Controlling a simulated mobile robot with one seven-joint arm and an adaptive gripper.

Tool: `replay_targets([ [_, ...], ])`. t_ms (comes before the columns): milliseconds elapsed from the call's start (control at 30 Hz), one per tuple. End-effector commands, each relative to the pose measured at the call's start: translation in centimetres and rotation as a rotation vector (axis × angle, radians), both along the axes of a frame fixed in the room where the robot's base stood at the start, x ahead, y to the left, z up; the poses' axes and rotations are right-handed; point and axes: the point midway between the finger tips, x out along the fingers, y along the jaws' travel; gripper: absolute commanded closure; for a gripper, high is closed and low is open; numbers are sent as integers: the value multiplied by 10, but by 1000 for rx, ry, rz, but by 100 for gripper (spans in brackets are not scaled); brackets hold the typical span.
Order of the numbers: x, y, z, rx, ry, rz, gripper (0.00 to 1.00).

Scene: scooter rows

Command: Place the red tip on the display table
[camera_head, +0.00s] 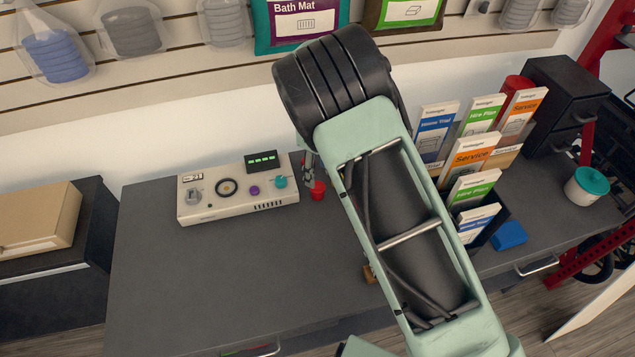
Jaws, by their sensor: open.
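A small red tip (318,191) is just right of the beige control box, low over or on the dark grey table (230,285); I cannot tell whether it touches the top. My gripper (309,178) shows only as a small dark, metallic part right beside the red tip, at its upper left. The jaws are open. Most of my gripper is hidden behind my pale green arm, which crosses the view from the lower right to the top middle.
The beige control box (238,190) with knobs stands left of my gripper. A leaflet rack (488,222), a blue block (509,235), a teal-lidded pot (587,186) and black drawers (562,100) crowd the right. The table's front left is clear.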

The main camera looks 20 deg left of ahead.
Motion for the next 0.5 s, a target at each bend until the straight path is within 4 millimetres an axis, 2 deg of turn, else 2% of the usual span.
replay_targets([
  [100,0,1,20,1,-1,0,53],
  [200,0,0,30,0,0,0,53],
  [500,0,0,37,-1,0,0,53],
])
